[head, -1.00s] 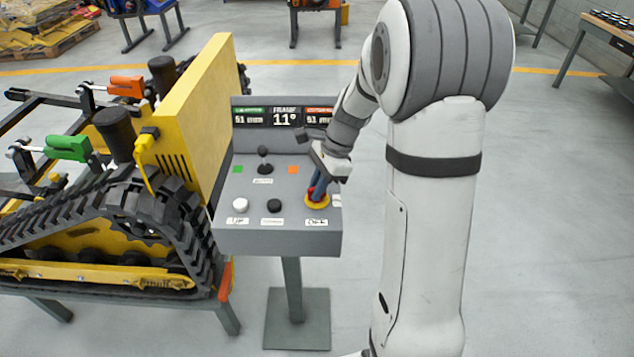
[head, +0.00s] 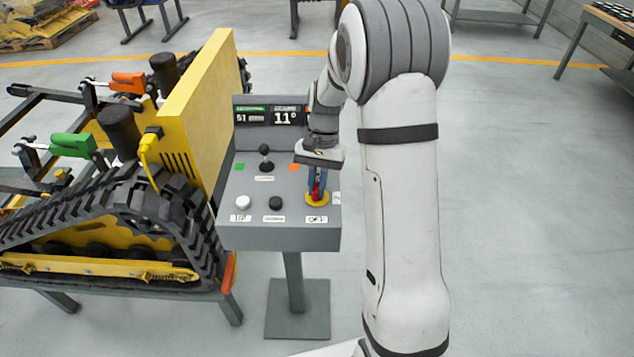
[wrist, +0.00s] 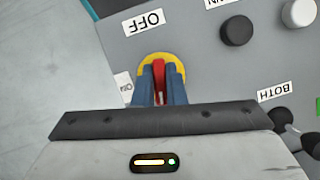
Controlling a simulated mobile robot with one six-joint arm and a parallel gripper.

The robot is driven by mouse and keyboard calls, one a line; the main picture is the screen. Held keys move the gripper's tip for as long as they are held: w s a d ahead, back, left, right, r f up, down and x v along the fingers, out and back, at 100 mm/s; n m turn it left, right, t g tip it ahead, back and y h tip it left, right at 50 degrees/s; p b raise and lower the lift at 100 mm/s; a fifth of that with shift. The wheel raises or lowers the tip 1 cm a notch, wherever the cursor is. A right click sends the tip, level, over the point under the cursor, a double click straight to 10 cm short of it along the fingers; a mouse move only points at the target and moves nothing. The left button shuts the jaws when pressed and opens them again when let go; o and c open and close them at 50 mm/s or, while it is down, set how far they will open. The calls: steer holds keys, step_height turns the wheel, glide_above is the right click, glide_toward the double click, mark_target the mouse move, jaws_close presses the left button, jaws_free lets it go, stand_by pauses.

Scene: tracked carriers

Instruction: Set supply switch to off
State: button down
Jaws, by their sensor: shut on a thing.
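The supply switch (wrist: 160,75) shows as a red handle on a yellow round plate in the wrist view, beside an OFF label (wrist: 144,23). In the head view the yellow plate (head: 317,203) is at the front right of the grey console (head: 278,238). My gripper (wrist: 160,72) has its blue fingers on both sides of the red handle and is shut on it. It comes down from above in the head view (head: 317,192). The fingers hide part of the handle.
The console also carries a white button (head: 243,202), a black button (head: 275,204) and a black joystick (head: 265,158). A display (head: 285,117) reads 11°. A yellow panel (head: 200,95) and a tracked carrier (head: 110,235) stand close on the left.

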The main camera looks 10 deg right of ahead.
steer(key=shift+n+h, duration=0.5)
steer(key=shift+n, duration=0.7)
steer(key=c, duration=1.5)
jaws_free()
steer(key=v, duration=0.7)
steer(key=shift+w+r, duration=0.25)
steer(key=shift+r, duration=0.1)
steer(key=s+r+n+t, duration=0.1)
steer(key=s+r+t, duration=0.1)
steer(key=s, duration=0.5)
steer(key=s+r+n+t, duration=0.1)
steer(key=s+r+t, duration=0.1)
steer(key=s, duration=0.6)
steer(key=s+r+n+t+h, duration=0.1)
steer(key=s+r+t, duration=0.1)
steer(key=s, duration=0.6)
steer(key=shift+a+t, duration=0.25)
steer(key=shift+t, duration=0.15)
